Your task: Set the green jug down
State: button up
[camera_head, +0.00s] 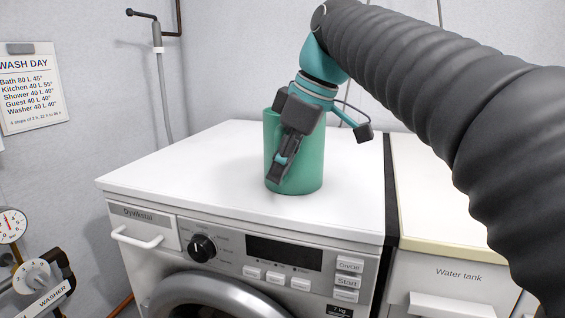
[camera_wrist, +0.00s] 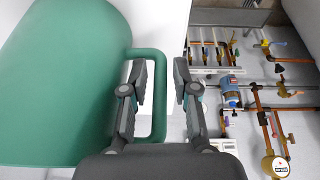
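The green jug (camera_head: 312,160) stands upright on the white top of the washing machine (camera_head: 222,165), and its base appears to rest on it. In the wrist view the jug (camera_wrist: 62,80) fills the left side, with its handle (camera_wrist: 158,100) towards the middle. My gripper (camera_wrist: 160,72) has one finger inside the handle loop and the other outside it. There are visible gaps between the handle bar and both fingers, so the gripper is open around the handle. In the head view my gripper (camera_head: 284,165) is in front of the jug and hides part of it.
A cream water tank (camera_head: 445,210) stands right of the washing machine, past a dark gap. Bare white top surrounds the jug. A grey pipe (camera_head: 163,90) runs up the wall behind. Pipes and valves (camera_wrist: 270,110) show at lower level in the wrist view.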

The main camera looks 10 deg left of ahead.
jog(key=p+v, duration=0.2)
jog(key=v, duration=1)
jog(key=shift+r, duration=0.15)
dwell(0.3)
